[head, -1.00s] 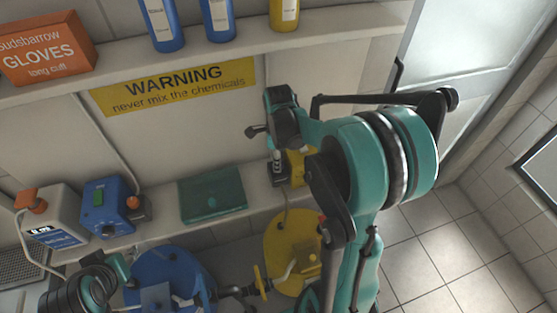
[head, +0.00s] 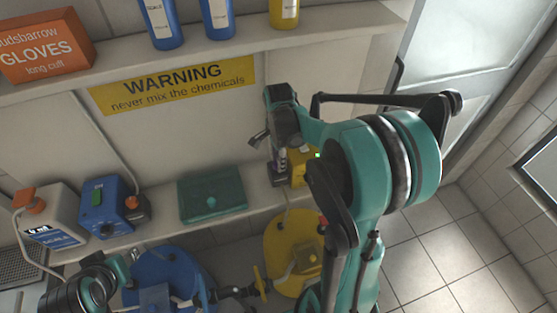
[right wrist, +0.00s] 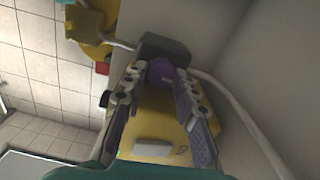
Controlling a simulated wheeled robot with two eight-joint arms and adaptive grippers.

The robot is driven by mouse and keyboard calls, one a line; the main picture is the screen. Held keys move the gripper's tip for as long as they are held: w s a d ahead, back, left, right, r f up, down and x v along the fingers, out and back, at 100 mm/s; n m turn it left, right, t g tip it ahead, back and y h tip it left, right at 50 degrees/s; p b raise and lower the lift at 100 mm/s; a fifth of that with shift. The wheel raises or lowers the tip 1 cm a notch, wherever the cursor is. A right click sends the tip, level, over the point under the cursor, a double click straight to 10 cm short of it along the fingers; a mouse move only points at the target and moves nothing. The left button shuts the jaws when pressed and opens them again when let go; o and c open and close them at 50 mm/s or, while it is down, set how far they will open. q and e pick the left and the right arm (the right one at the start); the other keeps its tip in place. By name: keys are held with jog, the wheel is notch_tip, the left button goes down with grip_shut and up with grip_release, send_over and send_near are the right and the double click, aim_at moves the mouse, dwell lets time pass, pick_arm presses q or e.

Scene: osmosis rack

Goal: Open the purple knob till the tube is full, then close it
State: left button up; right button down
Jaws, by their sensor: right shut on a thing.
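The purple knob (right wrist: 160,72) sits between the fingertips of my right gripper (right wrist: 159,88) in the right wrist view, with a dark block right behind it. The right gripper is shut on the knob. In the head view the right gripper (head: 279,165) points down at the wall shelf, beside a yellow unit (head: 302,165). My fingers largely hide the knob there. I cannot make out the tube or its level. My left gripper cannot be made out; only left arm links show at lower left.
A small pale green spot (head: 318,155) shows at the yellow unit. A teal case (head: 212,194), a blue device (head: 108,207) and a white jug (head: 50,215) stand on the shelf to the left. Blue (head: 172,275) and yellow (head: 283,240) drums are below. Tiled floor is free at right.

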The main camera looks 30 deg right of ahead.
jog(key=shift+n, duration=1.1)
jog(key=c, duration=1.5)
grip_release()
jog(key=shift+o, duration=0.2)
notch_tip(320, 180, up, 8)
jog(key=shift+f, duration=0.25)
